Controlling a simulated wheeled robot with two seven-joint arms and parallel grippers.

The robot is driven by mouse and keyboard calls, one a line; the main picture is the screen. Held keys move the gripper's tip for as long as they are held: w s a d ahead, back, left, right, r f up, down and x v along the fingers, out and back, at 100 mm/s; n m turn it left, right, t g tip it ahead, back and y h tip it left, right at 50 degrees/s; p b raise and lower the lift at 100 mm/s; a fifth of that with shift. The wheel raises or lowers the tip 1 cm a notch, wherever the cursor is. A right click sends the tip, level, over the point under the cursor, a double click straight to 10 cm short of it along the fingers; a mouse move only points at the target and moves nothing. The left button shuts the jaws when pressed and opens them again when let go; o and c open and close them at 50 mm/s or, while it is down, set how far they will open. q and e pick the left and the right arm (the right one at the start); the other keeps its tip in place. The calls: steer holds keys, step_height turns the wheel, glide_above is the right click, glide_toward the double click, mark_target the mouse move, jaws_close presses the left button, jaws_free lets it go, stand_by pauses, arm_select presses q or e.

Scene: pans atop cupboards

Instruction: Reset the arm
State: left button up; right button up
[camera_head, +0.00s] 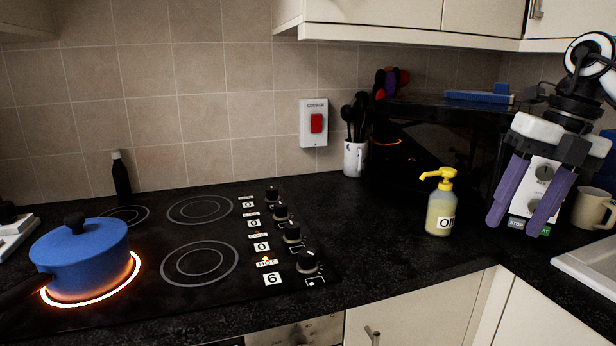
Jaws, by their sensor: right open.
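My right gripper (523,214) hangs at the right of the head view with its two purple fingers pointing down. The fingers are apart with nothing between them. It is in front of a white-fronted appliance with dials, to the right of the yellow-topped oil bottle (440,208), and does not touch the bottle. My right arm comes in from the upper right edge. My left gripper and left arm are out of view.
A blue lidded pan (80,252) sits on a glowing ring of the black hob (160,300) at left. A mug of black utensils (355,158) stands by the wall. A beige mug (592,208) is at far right. Cupboards (400,18) hang above.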

steer(key=s+d+f+m, duration=0.1)
steer(key=s+d+m, duration=0.15)
steer(key=d, duration=0.75)
steer(key=w+a+f+m+t+y, duration=0.25)
steer(key=a+f+t+y, duration=0.35)
steer(key=a+f+y, duration=1.15)
steer(key=s+d+f+m+t+h, duration=0.1)
steer(key=s+f+m+t+h, duration=0.25)
steer(key=f+m+h, duration=0.5)
steer(key=s+d+f+m+t+h, duration=0.15)
steer(key=s+f+m+h, duration=0.4)
steer(key=f, duration=0.55)
steer(key=s+d+f+m+g+h, duration=0.2)
steer(key=s+d+f, duration=0.25)
steer(key=s, duration=0.35)
steer(key=s+d+f+m+g+h, duration=0.3)
steer(key=s+f, duration=0.3)
steer(key=s, duration=0.3)
arm_select(q)
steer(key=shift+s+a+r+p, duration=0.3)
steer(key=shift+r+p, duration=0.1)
steer(key=shift+p, duration=0.6)
arm_select(e)
steer(key=a+m+t+y, duration=0.1)
steer(key=a+m, duration=0.7)
steer(key=a, duration=1.2)
steer(key=shift+r+t+y, duration=0.3)
steer(key=shift+t+y, duration=0.1)
steer(key=shift+y, duration=0.05)
